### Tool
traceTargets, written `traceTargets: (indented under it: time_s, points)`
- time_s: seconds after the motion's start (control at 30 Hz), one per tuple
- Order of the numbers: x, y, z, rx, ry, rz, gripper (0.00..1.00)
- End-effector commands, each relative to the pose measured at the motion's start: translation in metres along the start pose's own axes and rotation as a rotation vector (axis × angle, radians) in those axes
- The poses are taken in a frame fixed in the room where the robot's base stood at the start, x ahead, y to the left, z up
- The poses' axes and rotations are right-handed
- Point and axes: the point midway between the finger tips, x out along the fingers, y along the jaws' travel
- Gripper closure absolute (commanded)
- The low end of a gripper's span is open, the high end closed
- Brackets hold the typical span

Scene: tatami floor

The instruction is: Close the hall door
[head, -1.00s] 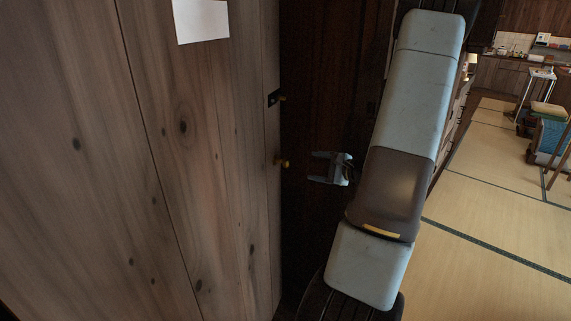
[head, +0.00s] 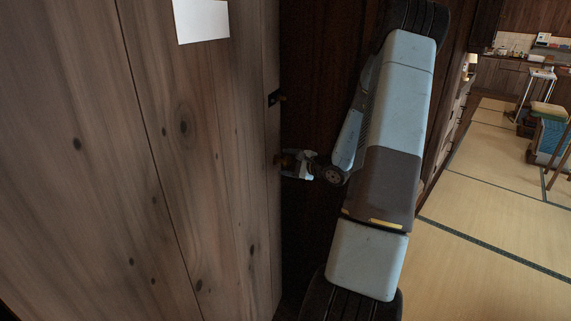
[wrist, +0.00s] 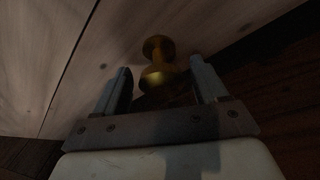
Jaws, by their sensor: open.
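The hall door (head: 190,170) is a tall panel of brown wood boards filling the left of the head view, its free edge facing my arm. A brass knob (wrist: 158,62) stands out from the door in the wrist view. My gripper (head: 287,164) is at the knob near the door's edge. In the wrist view my gripper (wrist: 160,82) is open, with one finger on each side of the knob. Whether a finger touches the knob I cannot tell. In the head view the knob is mostly hidden by the gripper.
A dark latch (head: 275,97) sits on the door's edge above the knob. A white paper (head: 201,20) is fixed to the door. A dark wood wall (head: 312,90) stands behind my arm. Open tatami floor (head: 490,230) lies at right, with a stool (head: 540,85) and other furniture farther back.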

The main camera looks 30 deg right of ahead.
Motion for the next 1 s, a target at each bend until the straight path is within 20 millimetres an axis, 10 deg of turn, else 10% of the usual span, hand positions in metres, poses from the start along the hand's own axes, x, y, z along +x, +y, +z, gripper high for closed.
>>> traceTargets:
  time_s: [0.4,1.0]
  points:
    - [0.0057,0.0002,0.0000,0.001,0.000,0.000,0.30]
    - [0.0054,0.0014,0.0001,0.002,0.000,0.002,0.87]
